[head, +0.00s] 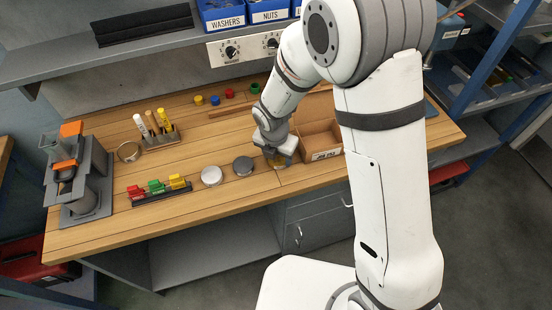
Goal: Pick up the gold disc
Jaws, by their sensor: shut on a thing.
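My gripper (276,156) is low over the wooden bench, just left of an open box. It is shut on the gold disc (278,163), of which a small yellowish part shows below the fingers. The rest of the disc is hidden by the gripper. I cannot tell whether the disc touches the bench or is slightly above it. A dark grey disc (243,166) and a silver-white disc (211,176) lie flat on the bench to the left of my gripper.
The open wooden box (318,143) stands close to the right. A rack of coloured clips (160,190), a marker stand (158,137), a ring (130,152) and a grey-orange device (78,180) are at left. Small coloured pieces (230,93) lie behind. Labelled blue bins (222,16) sit above.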

